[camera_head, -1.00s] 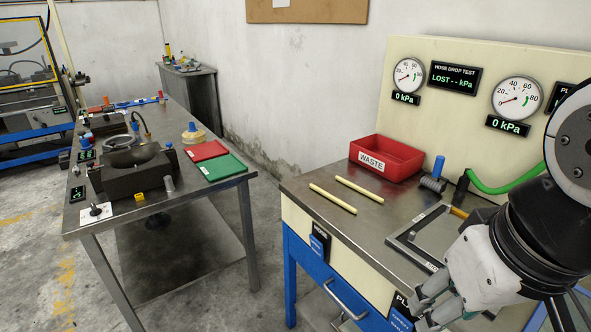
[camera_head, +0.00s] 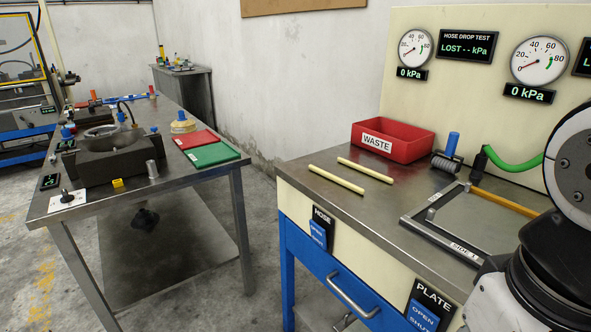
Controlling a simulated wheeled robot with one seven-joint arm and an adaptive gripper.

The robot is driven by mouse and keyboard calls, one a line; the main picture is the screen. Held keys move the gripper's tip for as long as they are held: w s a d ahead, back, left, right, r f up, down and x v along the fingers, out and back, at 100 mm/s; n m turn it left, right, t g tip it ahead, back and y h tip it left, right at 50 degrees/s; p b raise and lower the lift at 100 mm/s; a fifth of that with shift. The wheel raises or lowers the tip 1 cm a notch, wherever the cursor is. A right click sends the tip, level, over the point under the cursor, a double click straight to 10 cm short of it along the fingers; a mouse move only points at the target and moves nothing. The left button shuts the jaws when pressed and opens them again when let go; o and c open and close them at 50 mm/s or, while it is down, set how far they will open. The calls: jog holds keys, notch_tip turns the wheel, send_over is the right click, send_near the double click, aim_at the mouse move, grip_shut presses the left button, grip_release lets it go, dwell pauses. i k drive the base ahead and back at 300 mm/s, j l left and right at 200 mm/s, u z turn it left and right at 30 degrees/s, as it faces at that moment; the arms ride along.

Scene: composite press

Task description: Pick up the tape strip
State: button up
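Two pale yellow strips lie apart and roughly parallel on the metal bench top (camera_head: 300,162). One strip (camera_head: 366,169) is nearer the red waste bin, the other (camera_head: 336,179) nearer the bench's front edge. They look like tape strips; I cannot tell which one the task means. Nothing touches either strip.
The red waste bin (camera_head: 408,151) stands behind the strips. A dark frame marked "SIDE 1" (camera_head: 440,239), an amber rod (camera_head: 505,203) and a blue-handled roller (camera_head: 447,161) lie to the right. A gauge panel (camera_head: 460,95) rises behind.

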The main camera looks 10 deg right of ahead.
aim_at(352, 187)
jog(key=i+j, duration=0.35)
jog(key=j, duration=0.15)
jog(key=i+j+z, duration=0.4)
jog(key=j, duration=0.15)
jog(key=i+j+z, duration=0.2)
jog(key=j+z, duration=0.25)
jog(key=j, duration=0.15)
